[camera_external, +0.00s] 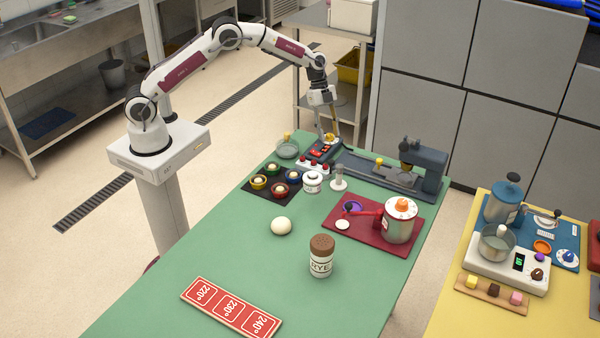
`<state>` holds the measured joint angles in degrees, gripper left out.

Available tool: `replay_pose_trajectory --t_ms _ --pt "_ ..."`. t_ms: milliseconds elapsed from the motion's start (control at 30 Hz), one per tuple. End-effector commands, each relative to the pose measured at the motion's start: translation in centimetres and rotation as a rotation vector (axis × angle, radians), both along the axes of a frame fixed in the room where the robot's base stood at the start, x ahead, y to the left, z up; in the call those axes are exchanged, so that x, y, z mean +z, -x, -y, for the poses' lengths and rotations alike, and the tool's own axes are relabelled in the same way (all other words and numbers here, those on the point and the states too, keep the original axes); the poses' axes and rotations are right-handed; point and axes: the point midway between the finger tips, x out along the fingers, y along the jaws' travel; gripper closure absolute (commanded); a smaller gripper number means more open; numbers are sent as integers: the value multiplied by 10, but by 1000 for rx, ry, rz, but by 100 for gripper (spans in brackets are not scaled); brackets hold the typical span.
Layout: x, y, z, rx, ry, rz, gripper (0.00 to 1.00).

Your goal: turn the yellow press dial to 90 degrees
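A small yellow dial (330,138) sits at the far end of a dark control panel (322,150) with red parts, at the back of the green table. I take it to be the press dial; its angle marks are too small to read. My gripper (329,133) points down over it from above, its two fingers apart and their tips at the dial. I cannot tell whether the fingers touch or grip it. A blue-grey press (430,170) with a brass-coloured head stands to the right, with a small yellow piece (379,161) on its long base.
A tray of coloured cups (262,190), a white jar (312,182) and a red mat (365,243) with a canister (399,221) lie nearer. A RYE shaker (321,256) and dough ball (281,226) stand mid-table.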

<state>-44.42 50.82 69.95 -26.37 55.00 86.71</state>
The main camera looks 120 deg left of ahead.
Motion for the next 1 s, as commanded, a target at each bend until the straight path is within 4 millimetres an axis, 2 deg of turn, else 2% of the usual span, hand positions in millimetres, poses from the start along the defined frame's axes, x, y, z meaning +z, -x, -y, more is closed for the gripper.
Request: replay_pose_trajectory --t_ms 467,1000 --pt "1 0 1 72 0 1 61" --pt "1 0 3 351 -1 1 61"
